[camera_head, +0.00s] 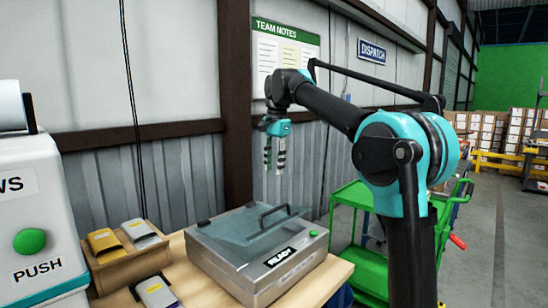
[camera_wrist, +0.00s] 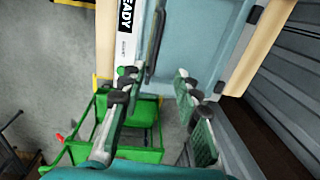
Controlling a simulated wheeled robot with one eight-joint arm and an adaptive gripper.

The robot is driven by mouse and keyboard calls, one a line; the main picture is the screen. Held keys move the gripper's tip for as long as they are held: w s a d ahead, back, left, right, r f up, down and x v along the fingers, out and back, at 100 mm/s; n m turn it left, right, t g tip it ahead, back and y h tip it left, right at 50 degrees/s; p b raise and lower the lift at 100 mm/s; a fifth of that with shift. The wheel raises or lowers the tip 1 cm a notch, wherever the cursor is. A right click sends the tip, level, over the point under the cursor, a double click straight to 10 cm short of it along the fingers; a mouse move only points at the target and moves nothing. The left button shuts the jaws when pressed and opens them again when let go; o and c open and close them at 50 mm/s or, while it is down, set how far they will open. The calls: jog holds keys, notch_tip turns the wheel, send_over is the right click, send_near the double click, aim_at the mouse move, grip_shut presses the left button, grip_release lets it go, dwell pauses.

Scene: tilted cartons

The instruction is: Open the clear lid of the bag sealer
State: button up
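The bag sealer (camera_head: 262,283) is a grey box with a "READY" label on the wooden table. Its clear bluish lid (camera_head: 250,228) lies over the top, with a black bar handle (camera_head: 275,214) on it; I cannot tell whether it is fully closed. My gripper (camera_head: 274,172) points down above and behind the sealer, apart from it. In the wrist view, the fingers of my gripper (camera_wrist: 155,82) are spread with nothing between them. The lid (camera_wrist: 195,40) and handle (camera_wrist: 155,45) show beyond the fingertips, and the label (camera_wrist: 125,20) is at the upper left.
A wooden holder (camera_head: 112,270) with yellow and grey packs stands left of the sealer, a loose pack (camera_head: 157,292) before it. A white machine with a green button (camera_head: 30,240) is at far left. A green cart (camera_head: 358,232) stands right of the table.

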jog(key=shift+r, duration=1.4)
